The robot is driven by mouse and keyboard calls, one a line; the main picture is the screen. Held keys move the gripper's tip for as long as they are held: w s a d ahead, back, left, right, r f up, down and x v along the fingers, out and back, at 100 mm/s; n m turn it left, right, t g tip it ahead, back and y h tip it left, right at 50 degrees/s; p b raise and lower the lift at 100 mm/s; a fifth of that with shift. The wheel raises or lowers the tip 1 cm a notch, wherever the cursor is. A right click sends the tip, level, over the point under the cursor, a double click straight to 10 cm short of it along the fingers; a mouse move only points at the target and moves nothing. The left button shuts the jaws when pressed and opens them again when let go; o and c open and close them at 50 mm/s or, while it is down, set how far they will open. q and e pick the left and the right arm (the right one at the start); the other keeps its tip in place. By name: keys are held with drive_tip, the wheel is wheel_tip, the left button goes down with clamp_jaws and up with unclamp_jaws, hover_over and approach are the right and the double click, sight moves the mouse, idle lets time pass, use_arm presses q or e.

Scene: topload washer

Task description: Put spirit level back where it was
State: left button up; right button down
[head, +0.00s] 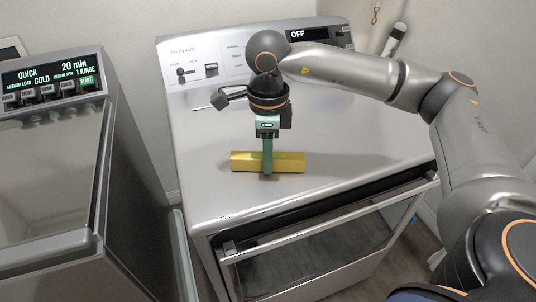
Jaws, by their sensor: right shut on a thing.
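The spirit level is a yellow bar (288,162) lying lengthwise left to right, low over or on the metal top of the dryer-like appliance. Whether it touches the surface I cannot tell. My right gripper (267,170) comes down on it from above and is shut around its middle, with a green finger across its front face. The gripper hides the middle of the bar. My left gripper is not in view.
The silver appliance top (350,150) is mostly clear to the right. Its control panel (215,65) stands at the back. The topload washer (50,160) is at the left, across a narrow gap. A door handle bar (320,232) crosses the appliance's front.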

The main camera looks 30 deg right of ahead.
drive_tip(key=shift+f, duration=0.15)
drive_tip(key=c, duration=0.6)
unclamp_jaws()
wheel_tip(320, 180, up, 12)
drive_tip(key=shift+r+p, duration=0.2)
drive_tip(key=shift+p, duration=0.35)
